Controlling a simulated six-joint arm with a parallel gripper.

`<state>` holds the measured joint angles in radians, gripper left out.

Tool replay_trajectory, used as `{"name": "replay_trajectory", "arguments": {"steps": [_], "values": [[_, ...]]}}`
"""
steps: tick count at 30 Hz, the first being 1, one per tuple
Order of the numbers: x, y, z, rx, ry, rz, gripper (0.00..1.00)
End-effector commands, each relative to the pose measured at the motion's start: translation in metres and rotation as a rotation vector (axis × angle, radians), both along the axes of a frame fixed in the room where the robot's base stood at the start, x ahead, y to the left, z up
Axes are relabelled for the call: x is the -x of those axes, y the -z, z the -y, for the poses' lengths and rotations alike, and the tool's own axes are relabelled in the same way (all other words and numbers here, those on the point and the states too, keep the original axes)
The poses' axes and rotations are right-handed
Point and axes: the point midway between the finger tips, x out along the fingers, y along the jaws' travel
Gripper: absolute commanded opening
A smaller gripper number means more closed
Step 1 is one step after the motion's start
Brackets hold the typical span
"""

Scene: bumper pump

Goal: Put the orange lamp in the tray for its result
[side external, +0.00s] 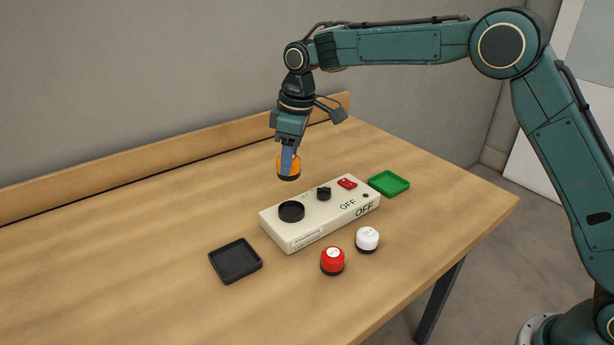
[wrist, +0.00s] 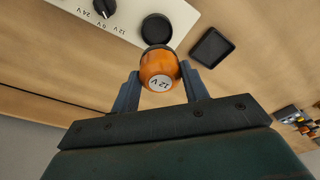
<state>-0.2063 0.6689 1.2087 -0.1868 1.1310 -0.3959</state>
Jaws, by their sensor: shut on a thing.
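The orange lamp (side external: 290,166) is held between the fingers of my gripper (side external: 288,160), above the back left end of the cream test box. In the wrist view the lamp (wrist: 159,70) shows a white cap marked 12 V, and the gripper fingers (wrist: 160,92) close on its two sides. The test box (side external: 310,226) has a round black socket (side external: 291,211) that looks empty, a black knob (side external: 324,193), a red switch (side external: 347,183) and OFF lettering. A black tray (side external: 236,261) lies to its left and a green tray (side external: 389,183) to its right; both look empty.
A red lamp (side external: 332,261) and a white lamp (side external: 367,240) stand upright on the table in front of the box. A low wooden ledge (side external: 120,188) runs along the back.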

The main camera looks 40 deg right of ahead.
Motion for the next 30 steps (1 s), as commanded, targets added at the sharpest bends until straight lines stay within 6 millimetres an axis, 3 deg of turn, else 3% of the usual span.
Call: {"name": "replay_trajectory", "arguments": {"steps": [8,21,30], "values": [[-0.003,-0.013,-0.039,0.014,0.084,0.004,0.17],[0.015,-0.048,-0.142,0.005,0.336,0.005,0.17],[0.021,-0.054,-0.159,-0.002,0.388,0.000,0.17]]}}
